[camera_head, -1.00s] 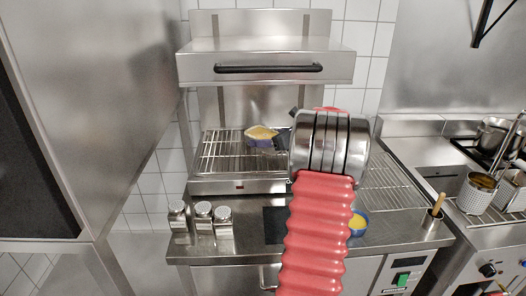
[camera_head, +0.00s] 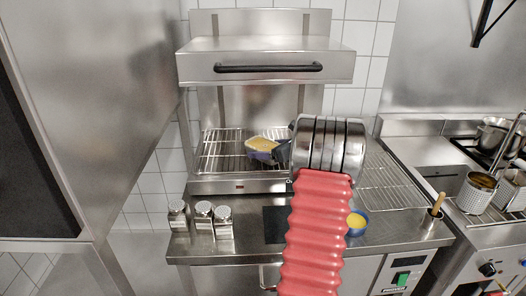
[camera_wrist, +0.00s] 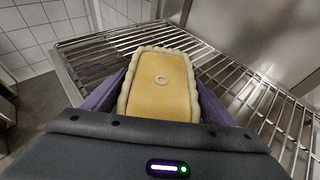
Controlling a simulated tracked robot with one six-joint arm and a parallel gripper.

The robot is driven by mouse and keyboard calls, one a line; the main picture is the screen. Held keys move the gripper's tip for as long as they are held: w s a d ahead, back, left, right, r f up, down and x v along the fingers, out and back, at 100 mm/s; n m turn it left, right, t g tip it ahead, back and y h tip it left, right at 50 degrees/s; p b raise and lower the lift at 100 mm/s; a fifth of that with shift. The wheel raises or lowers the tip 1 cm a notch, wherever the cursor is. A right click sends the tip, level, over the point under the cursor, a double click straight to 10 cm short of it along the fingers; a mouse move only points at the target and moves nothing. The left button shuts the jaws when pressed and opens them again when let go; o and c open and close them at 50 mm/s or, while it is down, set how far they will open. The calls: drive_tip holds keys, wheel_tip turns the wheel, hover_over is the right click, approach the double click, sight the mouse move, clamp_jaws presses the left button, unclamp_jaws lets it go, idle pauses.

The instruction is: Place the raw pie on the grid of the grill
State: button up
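The raw pie (camera_head: 262,144) is a pale yellow rectangular pie with a crimped rim and a small ring on its top. In the wrist view the pie (camera_wrist: 160,85) sits between the purple fingers of my gripper (camera_wrist: 161,92), which is shut on it from both sides. The grill is the steel unit with a raised hood, and its wire grid (camera_head: 218,152) spreads below and around the pie. In the head view my gripper (camera_head: 264,153) is over the grid's right-middle part, partly hidden by my wrist. Whether the pie's underside touches the grid is hidden.
The grill hood (camera_head: 265,62) with a black handle hangs above the grid. Several shakers (camera_head: 204,214) stand at the counter's front left. A blue bowl (camera_head: 357,222) with yellow contents stands right of my arm. The grid's left part is bare.

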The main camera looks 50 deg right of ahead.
drive_tip(key=shift+o, duration=0.8)
drive_tip(key=shift+r, duration=0.15)
drive_tip(key=v, duration=1.2)
